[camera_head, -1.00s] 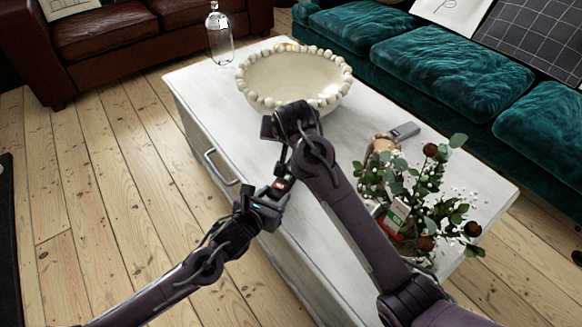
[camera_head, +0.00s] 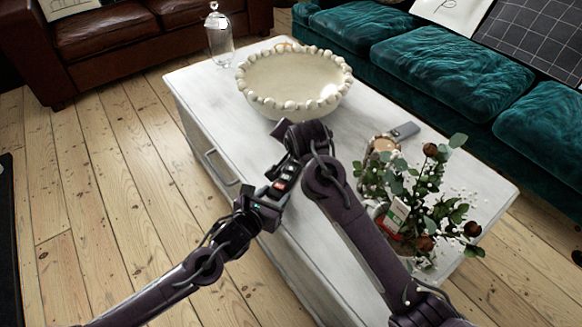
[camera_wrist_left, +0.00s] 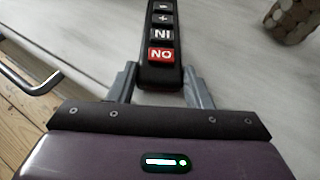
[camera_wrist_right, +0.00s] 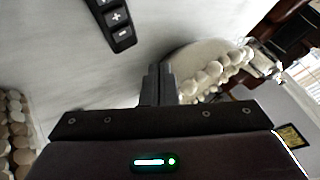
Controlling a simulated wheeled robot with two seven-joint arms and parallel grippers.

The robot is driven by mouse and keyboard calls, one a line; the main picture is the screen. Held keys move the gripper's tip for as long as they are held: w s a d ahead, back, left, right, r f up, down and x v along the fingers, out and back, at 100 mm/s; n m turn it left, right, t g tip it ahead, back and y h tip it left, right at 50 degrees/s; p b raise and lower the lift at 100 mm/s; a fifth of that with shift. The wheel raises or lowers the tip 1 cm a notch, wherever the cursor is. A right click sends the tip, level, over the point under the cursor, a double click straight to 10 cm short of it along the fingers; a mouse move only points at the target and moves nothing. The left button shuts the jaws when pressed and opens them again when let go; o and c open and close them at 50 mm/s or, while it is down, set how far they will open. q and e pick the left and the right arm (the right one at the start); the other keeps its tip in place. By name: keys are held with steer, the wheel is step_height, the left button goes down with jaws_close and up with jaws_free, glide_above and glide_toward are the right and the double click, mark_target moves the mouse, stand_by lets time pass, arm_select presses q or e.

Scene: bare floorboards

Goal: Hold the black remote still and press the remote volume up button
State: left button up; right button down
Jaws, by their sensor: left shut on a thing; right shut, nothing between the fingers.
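The black remote (camera_head: 276,186) is held above the near left edge of the white table. My left gripper (camera_wrist_left: 160,75) is shut on its lower end, one finger on each side, in the left wrist view. In the right wrist view the remote's other end (camera_wrist_right: 112,22) shows plus and minus buttons at upper left. My right gripper (camera_wrist_right: 157,78) is shut and empty, with its fingertips apart from those buttons in that picture. In the head view the right wrist partly hides the remote's far end.
A beaded bowl (camera_head: 293,85) stands behind the grippers on the white table (camera_head: 195,95). A glass bottle-like jar (camera_head: 220,45) is at the table's back left. A leafy plant (camera_head: 425,190) and a small grey object (camera_head: 405,131) are at right. Sofas border the table behind.

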mark_target(292, 171)
steer(key=shift+f, duration=3.5)
steer(key=shift+f, duration=0.4)
steer(key=shift+f, duration=0.45)
steer(key=shift+r, duration=0.85)
steer(key=shift+r, duration=2.5)
